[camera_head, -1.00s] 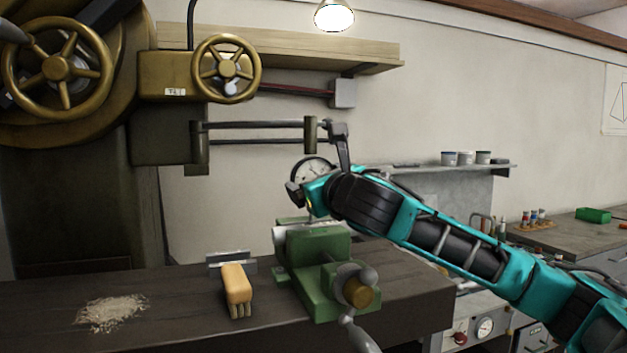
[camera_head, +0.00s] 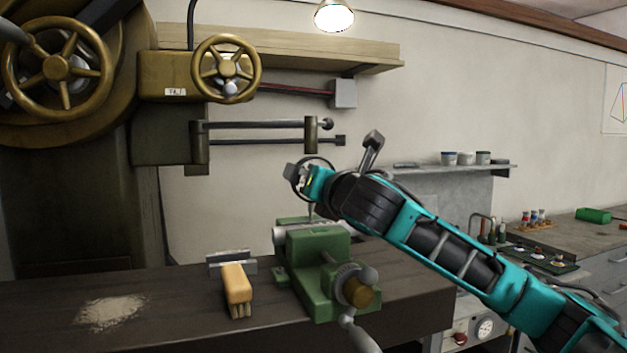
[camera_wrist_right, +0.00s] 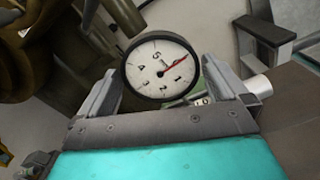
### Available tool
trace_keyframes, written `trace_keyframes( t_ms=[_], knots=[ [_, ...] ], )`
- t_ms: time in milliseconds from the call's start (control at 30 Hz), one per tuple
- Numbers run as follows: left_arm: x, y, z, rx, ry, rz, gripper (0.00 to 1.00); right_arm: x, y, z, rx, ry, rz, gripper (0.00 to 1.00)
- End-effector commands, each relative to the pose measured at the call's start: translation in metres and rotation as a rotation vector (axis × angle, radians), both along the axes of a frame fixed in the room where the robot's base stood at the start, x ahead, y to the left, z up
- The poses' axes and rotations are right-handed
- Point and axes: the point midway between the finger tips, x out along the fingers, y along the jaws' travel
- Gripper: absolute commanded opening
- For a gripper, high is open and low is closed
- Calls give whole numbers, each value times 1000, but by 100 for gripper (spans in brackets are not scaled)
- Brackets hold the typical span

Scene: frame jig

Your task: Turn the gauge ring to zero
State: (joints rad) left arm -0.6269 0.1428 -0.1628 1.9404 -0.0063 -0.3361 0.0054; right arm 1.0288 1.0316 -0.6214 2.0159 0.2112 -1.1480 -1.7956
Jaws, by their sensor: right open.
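The round gauge (camera_wrist_right: 160,70) has a white dial and a dark ring around its rim. Its numbers sit rotated, with the 5 near the top and the 1 at lower right. The red needle (camera_wrist_right: 176,64) points right and slightly up; I cannot read a zero under it. My right gripper (camera_wrist_right: 160,78) is open, with one finger on each side of the ring; whether they touch it I cannot tell. In the head view the gauge (camera_head: 318,161) is mostly hidden behind my right gripper (camera_head: 303,181), above the green vise. My left gripper is not in view.
The green vise (camera_head: 318,250) stands on the dark bench below the gauge. A brush (camera_head: 237,284) and a pile of shavings (camera_head: 112,311) lie to its left. A large machine with brass handwheels (camera_head: 226,68) stands at the left, its horizontal rods (camera_head: 265,141) near my gripper.

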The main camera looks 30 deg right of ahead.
Motion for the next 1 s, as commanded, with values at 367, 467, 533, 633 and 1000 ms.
trace_keyframes(
  t_ms=[367,467,533,633,1000],
  knots=[
    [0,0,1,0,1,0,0,-41,10,0,-3,2,0,100],
    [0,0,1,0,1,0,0,-53,13,0,-2,0,1,100],
    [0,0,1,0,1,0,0,-60,14,0,-2,-1,1,100],
    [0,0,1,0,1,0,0,-66,16,0,-1,0,0,100],
    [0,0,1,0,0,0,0,-67,16,0,0,1,0,100]
  ],
)
